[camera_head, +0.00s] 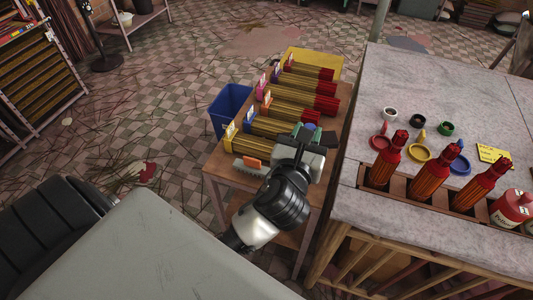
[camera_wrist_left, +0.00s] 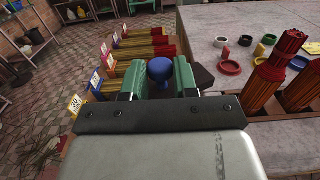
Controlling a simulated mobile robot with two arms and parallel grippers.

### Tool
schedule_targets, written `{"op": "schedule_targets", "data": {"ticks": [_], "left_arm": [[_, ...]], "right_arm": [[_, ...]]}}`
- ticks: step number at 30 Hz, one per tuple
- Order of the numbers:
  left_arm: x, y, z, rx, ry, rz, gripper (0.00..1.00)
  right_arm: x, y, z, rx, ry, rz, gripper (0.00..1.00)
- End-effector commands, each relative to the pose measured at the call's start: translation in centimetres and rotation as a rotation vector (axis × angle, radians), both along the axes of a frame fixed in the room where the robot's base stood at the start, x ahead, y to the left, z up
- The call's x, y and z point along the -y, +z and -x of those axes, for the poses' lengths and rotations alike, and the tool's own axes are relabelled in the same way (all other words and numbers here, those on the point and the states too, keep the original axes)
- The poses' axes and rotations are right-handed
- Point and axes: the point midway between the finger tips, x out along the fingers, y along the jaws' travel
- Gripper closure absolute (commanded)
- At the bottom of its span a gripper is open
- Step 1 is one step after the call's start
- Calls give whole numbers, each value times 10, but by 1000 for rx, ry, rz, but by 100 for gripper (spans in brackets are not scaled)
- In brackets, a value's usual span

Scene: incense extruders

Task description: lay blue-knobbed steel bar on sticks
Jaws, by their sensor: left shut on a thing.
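My left gripper (camera_head: 309,137) is over the right part of the small wooden table. In the left wrist view its two green fingers (camera_wrist_left: 158,82) are shut on the blue knob (camera_wrist_left: 160,68) of the steel bar.
A blue bin (camera_head: 231,107) stands left of the wooden table. The stone-topped table (camera_head: 440,85) at right holds red stick bundles (camera_head: 430,181) in a rack, small coloured dishes and red bottles (camera_head: 512,207).

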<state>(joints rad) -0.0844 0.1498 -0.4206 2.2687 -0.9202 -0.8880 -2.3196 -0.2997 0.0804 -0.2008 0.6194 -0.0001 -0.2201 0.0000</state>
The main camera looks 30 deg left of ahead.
Motion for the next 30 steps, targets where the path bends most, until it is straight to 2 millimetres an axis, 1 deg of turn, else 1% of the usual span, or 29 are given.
{"op": "schedule_targets", "data": {"ticks": [1, 9, 12, 15, 20, 27, 30], "left_arm": [[-10, -5, 0, 1, 5, -6, 100], [-67, -40, 0, -1, 3, -7, 100], [-85, -51, 0, 1, 3, -5, 100], [-98, -58, 0, 3, 1, -5, 100], [-107, -64, -1, 4, -1, -2, 100], [-107, -96, 0, 3, 1, 0, 100], [-107, -103, 0, 3, 0, -1, 100]], "right_arm": [[0, -1, -1, 2, 0, 0, 26], [0, -7, -2, 3, 0, 0, 26], [0, -8, -2, 3, 0, -1, 26], [0, -9, -2, 3, -1, 0, 26], [0, -10, -2, 3, -1, 0, 26], [0, -22, -1, 2, -1, -1, 26], [0, -23, -1, 2, -1, -1, 26]]}}
